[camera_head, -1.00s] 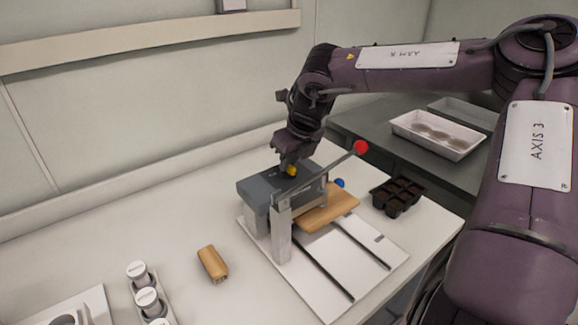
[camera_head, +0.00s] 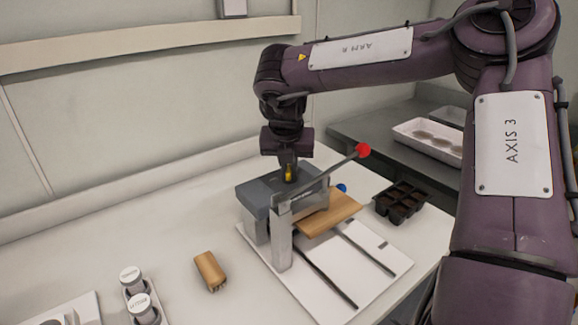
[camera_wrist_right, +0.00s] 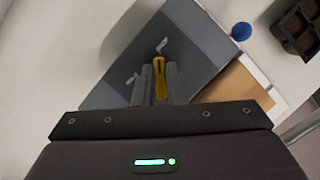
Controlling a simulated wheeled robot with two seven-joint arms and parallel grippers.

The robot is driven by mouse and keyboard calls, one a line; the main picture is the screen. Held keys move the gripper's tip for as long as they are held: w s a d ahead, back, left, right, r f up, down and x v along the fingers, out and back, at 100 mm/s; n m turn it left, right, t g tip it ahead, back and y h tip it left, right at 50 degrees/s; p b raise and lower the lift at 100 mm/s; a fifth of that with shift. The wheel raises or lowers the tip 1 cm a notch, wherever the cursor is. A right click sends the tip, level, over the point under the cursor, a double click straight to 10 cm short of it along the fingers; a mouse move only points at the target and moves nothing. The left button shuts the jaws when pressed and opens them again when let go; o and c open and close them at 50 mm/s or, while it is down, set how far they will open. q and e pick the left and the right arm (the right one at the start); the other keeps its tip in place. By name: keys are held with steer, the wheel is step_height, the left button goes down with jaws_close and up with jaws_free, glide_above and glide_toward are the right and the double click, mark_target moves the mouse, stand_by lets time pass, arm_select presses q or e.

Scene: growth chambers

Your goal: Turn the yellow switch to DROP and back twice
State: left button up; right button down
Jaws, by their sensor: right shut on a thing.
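The yellow switch (camera_head: 289,173) stands on top of the grey machine (camera_head: 258,193). My right gripper (camera_head: 288,168) comes down on it from above and is shut on it. In the right wrist view the yellow switch (camera_wrist_right: 160,78) shows between the two fingers of my right gripper (camera_wrist_right: 159,88), with pale marks on the grey top beside it. The marks are too small to read. My left gripper is in neither view.
A lever with a red knob (camera_head: 362,150) sticks up at the machine's right. A wooden board (camera_head: 330,214), a blue knob (camera_head: 342,188) and a black cell tray (camera_head: 400,203) are near it. A wooden-backed brush (camera_head: 209,269) and white-capped jars (camera_head: 132,277) stand at front left.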

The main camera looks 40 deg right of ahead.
steer(key=shift+m, duration=0.3)
stand_by(0.4)
steer(key=c, duration=1.5)
jaws_free()
steer(key=shift+b+v, duration=0.35)
steer(key=shift+v, duration=3.6)
